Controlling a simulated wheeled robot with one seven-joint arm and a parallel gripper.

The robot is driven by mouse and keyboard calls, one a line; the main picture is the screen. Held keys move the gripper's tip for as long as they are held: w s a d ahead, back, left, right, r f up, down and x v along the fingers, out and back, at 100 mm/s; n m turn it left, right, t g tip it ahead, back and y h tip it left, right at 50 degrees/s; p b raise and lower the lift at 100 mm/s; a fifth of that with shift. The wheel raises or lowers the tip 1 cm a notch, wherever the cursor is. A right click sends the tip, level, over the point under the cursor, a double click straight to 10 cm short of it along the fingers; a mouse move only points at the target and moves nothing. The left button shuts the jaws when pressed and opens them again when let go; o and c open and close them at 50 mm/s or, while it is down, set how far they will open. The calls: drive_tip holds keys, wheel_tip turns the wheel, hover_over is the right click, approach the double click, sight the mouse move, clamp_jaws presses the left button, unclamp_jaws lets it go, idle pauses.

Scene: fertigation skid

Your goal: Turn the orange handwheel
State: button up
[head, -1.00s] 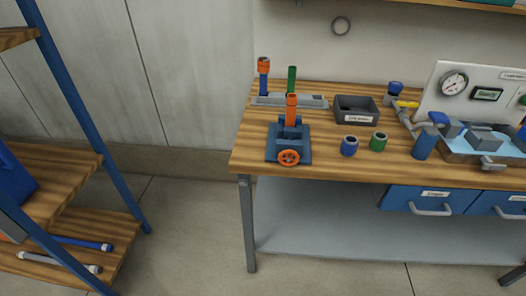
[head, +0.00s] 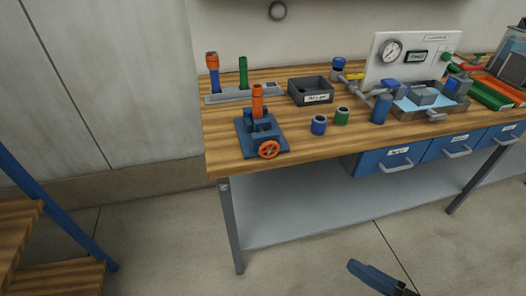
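The orange handwheel (head: 269,149) is on the front of a blue clamp-like stand (head: 246,138) near the front left corner of the workbench. An orange tube (head: 257,101) stands upright in this stand. A dark blue and black part at the bottom edge of the head view (head: 378,279) looks like part of my gripper or arm, well below and right of the handwheel and apart from it. Its fingertips cannot be made out.
The wooden workbench (head: 228,163) holds a rack (head: 218,97) with upright tubes, a dark bin (head: 325,88), blue (head: 319,125) and green (head: 342,116) caps, and a water tray (head: 437,114) with a gauge panel. Shelving (head: 45,219) stands at left. Floor before the bench is clear.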

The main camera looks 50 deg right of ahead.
drive_tip(key=w+d+f+m+h+b, duration=0.1)
drive_tip(key=w+f+m+b, duration=0.1)
drive_tip(key=w+f, duration=0.35)
drive_tip(key=m+h+b, duration=0.7)
drive_tip(key=h, duration=0.1)
approach(270, 150)
drive_tip(key=x, duration=0.3)
drive_tip(key=p+x, duration=0.2)
drive_tip(key=x, duration=0.5)
drive_tip(key=shift+w+d, duration=0.1)
drive_tip(key=shift+f, duration=0.1)
drive_tip(key=shift+c, duration=0.5)
drive_tip(key=shift+n, duration=0.3)
drive_tip(key=c, duration=0.9)
